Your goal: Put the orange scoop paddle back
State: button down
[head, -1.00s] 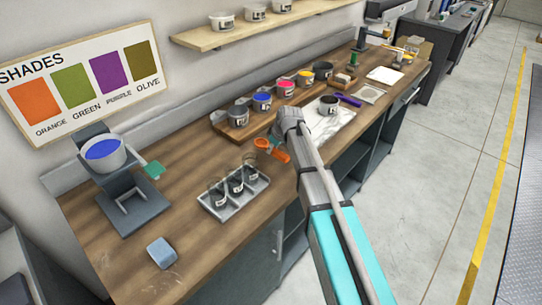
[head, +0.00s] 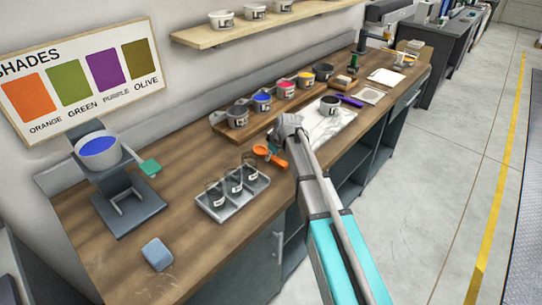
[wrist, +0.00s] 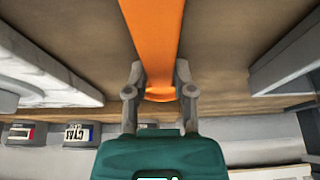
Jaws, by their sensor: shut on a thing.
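My gripper (wrist: 160,85) is shut on the orange scoop paddle (wrist: 152,40). In the wrist view the orange strip runs from the top edge down between the two fingers. In the head view the orange scoop paddle (head: 262,150) shows at the end of my arm, over the wooden bench in front of the paint pots. Its round end points left. My wrist hides part of it, and I cannot tell whether it touches the bench.
A grey tray (head: 222,213) with three clear cups stands to the left. Several paint pots line a wooden board (head: 222,127) behind. A dark pot (head: 329,105) stands on a white slab (head: 335,125), near a purple paddle (head: 350,101). A blue-grey block (head: 157,254) lies front left.

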jog(key=shift+c, duration=2.3)
grip_release()
jog(key=shift+r, duration=0.1)
jog(key=p+v, duration=1.1)
jog(key=v, duration=0.1)
jog(key=s+d+f+m+g+h, duration=0.1)
jog(key=s+d+m+g+h, duration=0.1)
jog(key=s+d+m, duration=0.8)
jog(key=s+d+h, duration=0.1)
jog(key=s+d, duration=0.8)
jog(key=s, duration=0.4)
jog(key=shift+f+g+h, duration=0.25)
jog(key=shift+g+h, duration=0.05)
jog(key=shift+g, duration=0.1)
